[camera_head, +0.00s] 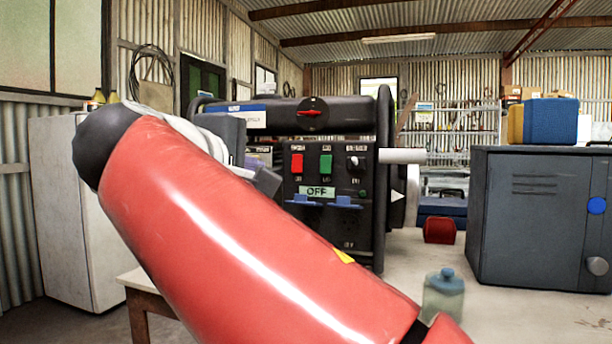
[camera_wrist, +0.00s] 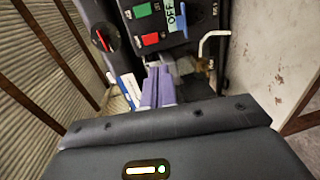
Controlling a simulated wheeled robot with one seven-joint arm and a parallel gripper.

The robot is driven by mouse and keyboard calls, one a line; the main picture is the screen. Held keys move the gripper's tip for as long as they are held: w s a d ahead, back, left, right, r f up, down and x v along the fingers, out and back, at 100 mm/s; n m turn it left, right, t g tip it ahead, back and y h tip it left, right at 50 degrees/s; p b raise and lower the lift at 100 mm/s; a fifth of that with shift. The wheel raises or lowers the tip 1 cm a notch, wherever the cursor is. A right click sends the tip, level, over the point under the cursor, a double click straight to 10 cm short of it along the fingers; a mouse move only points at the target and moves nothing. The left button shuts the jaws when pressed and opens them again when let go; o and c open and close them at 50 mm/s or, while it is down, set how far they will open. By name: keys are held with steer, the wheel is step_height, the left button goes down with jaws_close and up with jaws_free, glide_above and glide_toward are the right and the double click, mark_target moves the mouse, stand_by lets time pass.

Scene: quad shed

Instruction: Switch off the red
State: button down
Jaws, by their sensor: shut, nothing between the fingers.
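A red rocker switch (camera_head: 297,163) sits on the dark panel of a generator (camera_head: 345,235), left of a green rocker switch (camera_head: 326,165). An "OFF" label (camera_head: 317,191) is below them. In the wrist view the red switch (camera_wrist: 150,39) is just beyond the fingertips. My gripper (camera_wrist: 160,70) is shut and empty, its purple fingers pointing at the panel with an apparent gap to the red switch. In the head view my red arm hides most of the gripper and the panel's lower left. I cannot tell which way the red switch is tipped.
A red-marked knob (camera_head: 311,113) is on the generator's upper part. A white pipe (camera_head: 402,156) sticks out to its right. A grey cabinet (camera_head: 545,215), a clear bottle (camera_head: 444,295) and a red object (camera_head: 439,230) stand on the bench to the right.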

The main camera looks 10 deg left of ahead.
mark_target(293, 172)
steer(key=shift+a+r, duration=0.1)
stand_by(0.3)
steer(key=w, duration=0.4)
steer(key=w+f, duration=0.1)
steer(key=w, duration=0.4)
steer(key=w+d+f, duration=0.1)
steer(key=w, duration=0.3)
steer(key=shift+w+p, duration=0.35)
steer(key=shift+w+d+f+t+b, duration=0.1)
steer(key=shift+w+f+t+b, duration=0.3)
steer(key=shift+b, duration=0.5)
steer(key=shift+s+r+p, duration=0.2)
steer(key=shift+r+p, duration=0.1)
steer(key=shift+p, duration=0.05)
